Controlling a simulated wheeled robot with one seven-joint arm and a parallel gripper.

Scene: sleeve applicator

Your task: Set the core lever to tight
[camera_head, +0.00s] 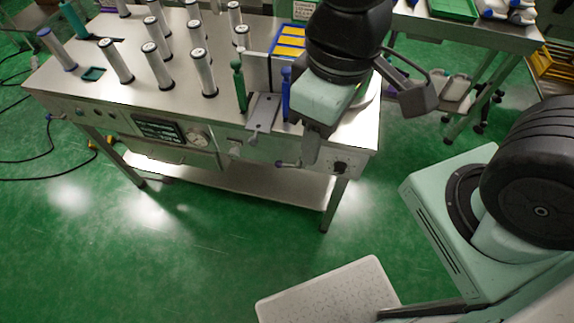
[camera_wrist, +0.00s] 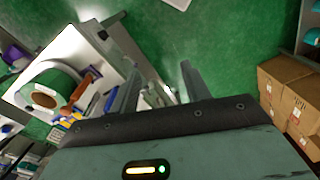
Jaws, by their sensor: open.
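The steel bench (camera_head: 110,75) has several controls along its front edge. A short lever with a bluish knob (camera_head: 283,164) sticks out near the right front corner, close to my gripper (camera_head: 310,150). A grey plate with a small handle (camera_head: 262,112) lies left of it on the bench top. I cannot tell for sure which one is the core lever, and no tight marking is readable. My gripper points down at the front right edge, beside the bluish-knob lever. In the wrist view my gripper (camera_wrist: 160,85) is open, its two fingers apart; small blurred metal parts show between them.
Several white rolls (camera_head: 158,66) stand on the bench top. A green post (camera_head: 239,87) and a blue post (camera_head: 286,93) rise close to my gripper. A gauge (camera_head: 197,139) sits on the front panel. Cardboard boxes (camera_wrist: 290,105) show in the wrist view.

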